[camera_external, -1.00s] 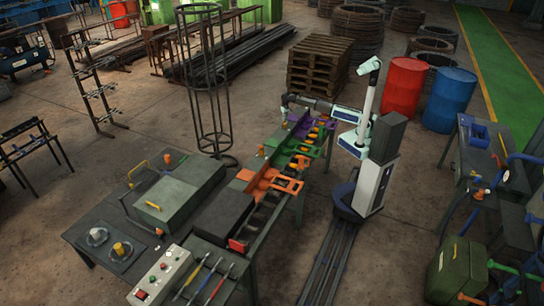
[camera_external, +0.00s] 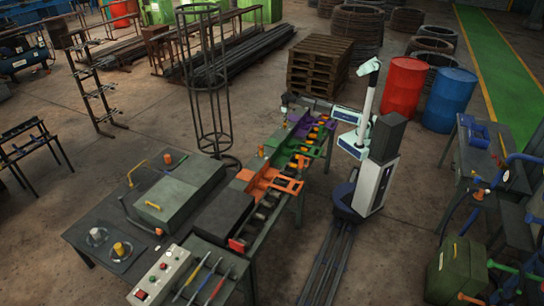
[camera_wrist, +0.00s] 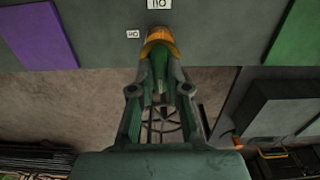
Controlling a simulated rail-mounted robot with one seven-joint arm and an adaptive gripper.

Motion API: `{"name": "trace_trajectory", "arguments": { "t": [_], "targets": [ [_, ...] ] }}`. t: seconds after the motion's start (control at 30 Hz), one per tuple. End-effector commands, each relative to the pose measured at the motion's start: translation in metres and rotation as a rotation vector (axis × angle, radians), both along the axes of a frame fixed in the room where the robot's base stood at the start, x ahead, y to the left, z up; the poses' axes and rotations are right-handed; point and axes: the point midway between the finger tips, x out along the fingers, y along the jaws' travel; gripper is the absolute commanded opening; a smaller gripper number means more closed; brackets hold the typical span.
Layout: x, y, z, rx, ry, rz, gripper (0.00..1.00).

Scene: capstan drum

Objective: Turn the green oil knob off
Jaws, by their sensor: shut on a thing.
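An orange-yellow knob (camera_wrist: 158,35) shows at the top middle of the wrist view, on a grey panel between a purple plate (camera_wrist: 38,34) and a green plate (camera_wrist: 298,35). Labels read "Oil" (camera_wrist: 160,4) and "On" (camera_wrist: 133,34) beside it. My gripper (camera_wrist: 160,58) has its fingers together on the knob and hides its near side. Something green shows between the fingers; I cannot tell whether it is part of the knob. In the external view my gripper (camera_external: 287,102) is at the far end of the bench, by the purple section (camera_external: 300,123); the knob is hard to make out there.
The long bench carries a green section (camera_external: 283,150) and an orange section (camera_external: 262,180) nearer the camera. Another orange knob (camera_external: 261,150) stands upright along its left side. A tall wire cage (camera_external: 205,90) stands left of the bench. A pallet stack (camera_external: 318,65) is behind my arm.

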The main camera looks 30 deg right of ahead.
Motion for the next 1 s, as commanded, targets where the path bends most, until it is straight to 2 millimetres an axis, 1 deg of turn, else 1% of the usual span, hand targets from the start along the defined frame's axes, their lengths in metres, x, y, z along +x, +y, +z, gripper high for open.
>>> {"name": "trace_trajectory", "arguments": {
  "t": [0.3, 0.33, 0.37, 0.4, 0.67, 0.77, 0.87, 1.0],
  "targets": [
    [-0.001, 0.0, -0.001, -0.001, 0.002, 0.004, 0.0],
    [-0.001, 0.0, -0.001, -0.001, 0.002, 0.004, 0.26],
    [-0.001, 0.0, -0.001, -0.001, 0.002, 0.004, 0.37],
    [-0.001, 0.0, -0.001, -0.001, 0.002, 0.003, 0.41],
    [0.0, 0.0, 0.0, -0.001, 0.001, 0.002, 0.41],
    [0.0, 0.0, 0.003, 0.0, 0.0, 0.002, 0.41],
    [0.0, 0.0, 0.011, 0.001, -0.001, 0.002, 0.41],
    [0.0, 0.0, 0.034, 0.001, -0.002, 0.002, 0.41]
  ]
}}
